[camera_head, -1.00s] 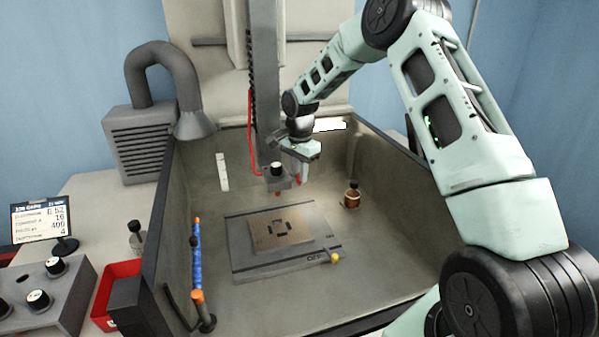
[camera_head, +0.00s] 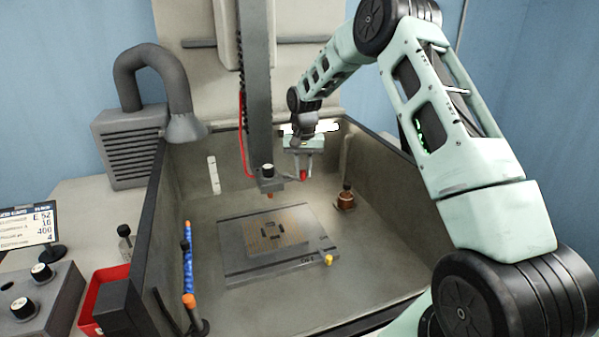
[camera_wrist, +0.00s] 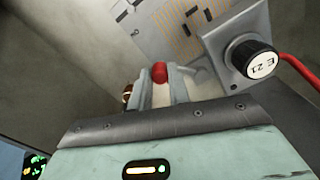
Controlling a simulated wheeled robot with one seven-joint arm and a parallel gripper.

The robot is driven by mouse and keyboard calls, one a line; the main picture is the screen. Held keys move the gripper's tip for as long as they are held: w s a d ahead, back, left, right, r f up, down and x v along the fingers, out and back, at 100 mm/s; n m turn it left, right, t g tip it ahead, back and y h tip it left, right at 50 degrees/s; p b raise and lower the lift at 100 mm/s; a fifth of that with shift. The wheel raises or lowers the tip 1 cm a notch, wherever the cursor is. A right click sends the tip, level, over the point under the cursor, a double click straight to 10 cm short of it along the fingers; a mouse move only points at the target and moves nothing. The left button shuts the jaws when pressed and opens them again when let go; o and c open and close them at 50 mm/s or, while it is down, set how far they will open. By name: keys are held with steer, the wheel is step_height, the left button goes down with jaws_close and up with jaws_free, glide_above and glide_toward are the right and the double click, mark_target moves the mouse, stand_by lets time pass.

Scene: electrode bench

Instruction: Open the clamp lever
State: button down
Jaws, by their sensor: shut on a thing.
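The clamp block (camera_head: 268,183) hangs at the lower end of the grey column above the tank. The clamp lever reaches out from its right side and ends in a red knob (camera_head: 303,174). My gripper (camera_head: 303,169) points down at the knob from the right of the column. In the wrist view the red knob (camera_wrist: 160,72) sits between the two pale fingers, and my gripper (camera_wrist: 160,88) is shut on it. The black electrode holder (camera_wrist: 262,60), marked with "E" and digits, shows on the block at the right. The lever's pivot is not clear.
A grey plate (camera_head: 235,262) bearing a workpiece (camera_head: 298,236) lies on the tank floor below. A brown bottle-like item (camera_head: 346,199) stands to its right. A blue hose (camera_head: 187,255) rises at the left. A red cable (camera_head: 243,140) runs beside the column.

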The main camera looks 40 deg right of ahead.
steer(key=shift+w+d+r+n, duration=0.1)
steer(key=shift+w+d+n, duration=0.55)
steer(key=shift+n, duration=1)
steer(key=shift+w+d+f+n, duration=0.1)
steer(key=shift+w+d+n, duration=0.5)
steer(key=shift+n, duration=1)
steer(key=shift+w+d+r+n, duration=0.1)
steer(key=shift+w+d+n, duration=0.55)
steer(key=shift+n, duration=1)
steer(key=shift+w+a, duration=0.2)
steer(key=c, duration=1.3)
jaws_free()
step_height(320, 180, up, 17)
steer(key=b, duration=0.4)
steer(key=shift+r, duration=0.15)
steer(key=shift+d, duration=0.1)
